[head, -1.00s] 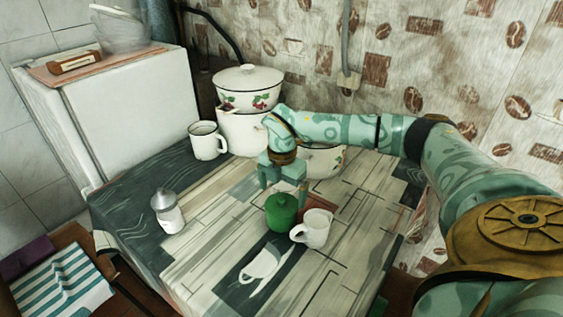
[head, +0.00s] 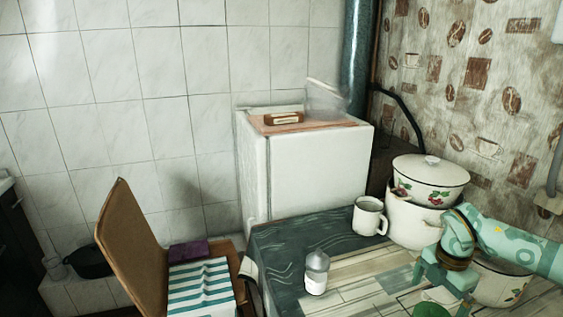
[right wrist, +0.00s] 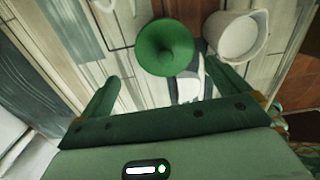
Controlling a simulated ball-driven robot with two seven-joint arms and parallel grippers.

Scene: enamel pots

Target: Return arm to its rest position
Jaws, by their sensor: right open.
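My right gripper (head: 443,288) is at the lower right of the head view. It is open and empty, with its fingers pointing down over the table. A green container (head: 431,310) shows just below it, cut off by the bottom edge. In the right wrist view the green container (right wrist: 165,45) lies ahead of the spread fingers, apart from them as far as I can tell. A white mug (right wrist: 235,38) stands beside it. My left gripper is not in view.
A lidded white pot with berries (head: 430,180) sits on another white pot (head: 410,222) near my right gripper. A white mug (head: 369,216) and a glass jar (head: 316,272) stand on the table (head: 290,243). A fridge (head: 318,175) and a chair (head: 140,245) are left.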

